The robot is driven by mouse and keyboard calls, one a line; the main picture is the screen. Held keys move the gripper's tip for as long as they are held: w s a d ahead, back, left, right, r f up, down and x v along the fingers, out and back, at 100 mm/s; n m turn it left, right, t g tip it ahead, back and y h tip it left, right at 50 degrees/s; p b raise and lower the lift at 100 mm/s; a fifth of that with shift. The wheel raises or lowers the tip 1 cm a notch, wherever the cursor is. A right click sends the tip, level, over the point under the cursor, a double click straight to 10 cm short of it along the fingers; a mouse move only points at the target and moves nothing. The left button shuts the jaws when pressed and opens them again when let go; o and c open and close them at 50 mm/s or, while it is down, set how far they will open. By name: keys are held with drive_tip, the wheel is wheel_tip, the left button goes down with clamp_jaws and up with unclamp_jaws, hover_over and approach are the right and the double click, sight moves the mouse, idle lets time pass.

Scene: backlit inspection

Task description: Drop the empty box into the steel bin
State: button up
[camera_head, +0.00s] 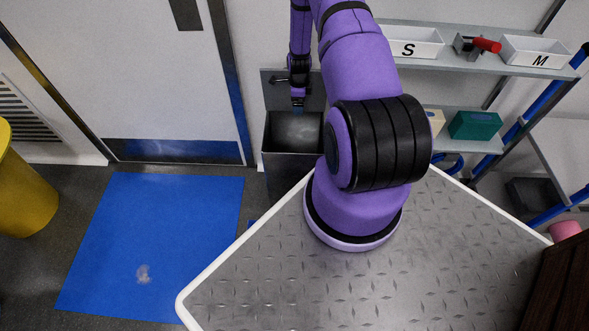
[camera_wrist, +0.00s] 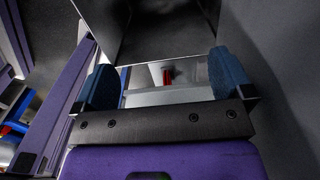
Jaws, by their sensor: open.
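The steel bin (camera_head: 292,160) stands against the wall behind my arm, partly hidden by it. Its open top faces up, and its inside looks grey and bare as far as it shows. My gripper (camera_head: 298,101) hangs at the bin's back edge; its fingers are small and dark there. In the wrist view my gripper (camera_wrist: 162,78) is open, with two blue fingers apart and nothing clearly held between them. A grey metal surface fills the top of that view; I cannot tell surely whether it is the bin. I cannot make out the empty box in either view.
A blue mat (camera_head: 155,240) lies at left near a yellow bin (camera_head: 22,185). A steel-plate top (camera_head: 440,270) is mostly clear.

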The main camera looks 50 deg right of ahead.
drive_tip(key=shift+r, duration=1.95)
drive_tip(key=shift+s, duration=0.1)
